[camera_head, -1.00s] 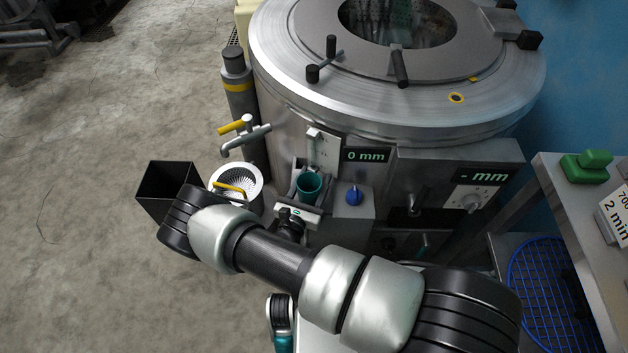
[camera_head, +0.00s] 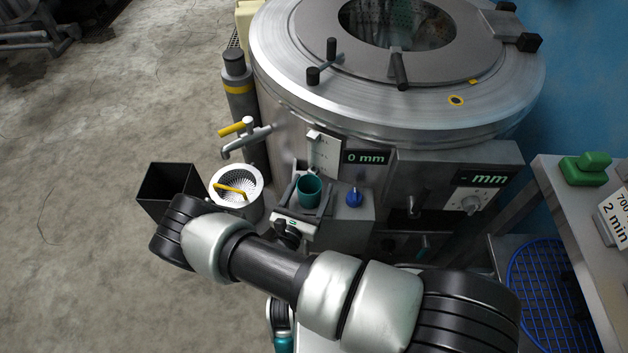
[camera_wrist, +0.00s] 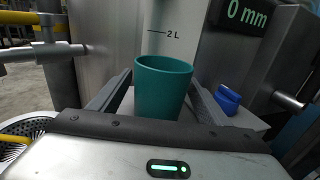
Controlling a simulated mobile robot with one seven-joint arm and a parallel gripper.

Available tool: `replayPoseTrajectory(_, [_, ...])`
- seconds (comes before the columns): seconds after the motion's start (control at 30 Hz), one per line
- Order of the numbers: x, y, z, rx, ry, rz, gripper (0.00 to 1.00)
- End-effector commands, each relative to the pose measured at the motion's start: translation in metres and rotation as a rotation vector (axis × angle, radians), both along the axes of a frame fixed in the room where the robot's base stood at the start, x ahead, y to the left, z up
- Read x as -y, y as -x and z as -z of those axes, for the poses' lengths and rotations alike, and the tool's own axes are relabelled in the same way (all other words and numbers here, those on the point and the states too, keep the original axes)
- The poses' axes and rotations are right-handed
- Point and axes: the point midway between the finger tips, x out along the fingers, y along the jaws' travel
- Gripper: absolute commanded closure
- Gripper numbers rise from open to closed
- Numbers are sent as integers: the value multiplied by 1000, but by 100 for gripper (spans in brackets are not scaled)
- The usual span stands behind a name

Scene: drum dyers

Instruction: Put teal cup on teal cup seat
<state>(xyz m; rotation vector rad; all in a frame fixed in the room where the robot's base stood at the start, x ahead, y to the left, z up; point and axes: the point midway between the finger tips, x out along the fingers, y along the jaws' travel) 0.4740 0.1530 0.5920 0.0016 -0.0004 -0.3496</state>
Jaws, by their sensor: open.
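The teal cup (camera_head: 309,191) stands upright on a small grey ledge at the front of the big steel drum. It also shows in the wrist view (camera_wrist: 162,88), between the two fingers. My gripper (camera_head: 303,190) is open, with one finger on each side of the cup. In the wrist view my gripper (camera_wrist: 158,92) shows gaps between the fingers and the cup walls. I cannot make out a separate teal cup seat; the surface under the cup is largely hidden.
A blue knob (camera_head: 354,197) sits just right of the cup. A tap with a yellow handle (camera_head: 245,138) and a round white strainer (camera_head: 236,184) are at the left, beside a black bin (camera_head: 166,188). The drum wall (camera_head: 285,120) rises behind. A blue wire basket (camera_head: 545,290) is at the right.

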Motion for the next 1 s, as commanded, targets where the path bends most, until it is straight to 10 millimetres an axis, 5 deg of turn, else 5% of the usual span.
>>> replayPoseTrajectory(0.4, [-28,76,0,-1,1,-3,30])
replayPoseTrajectory(1.0, [-32,86,0,0,1,-1,30])
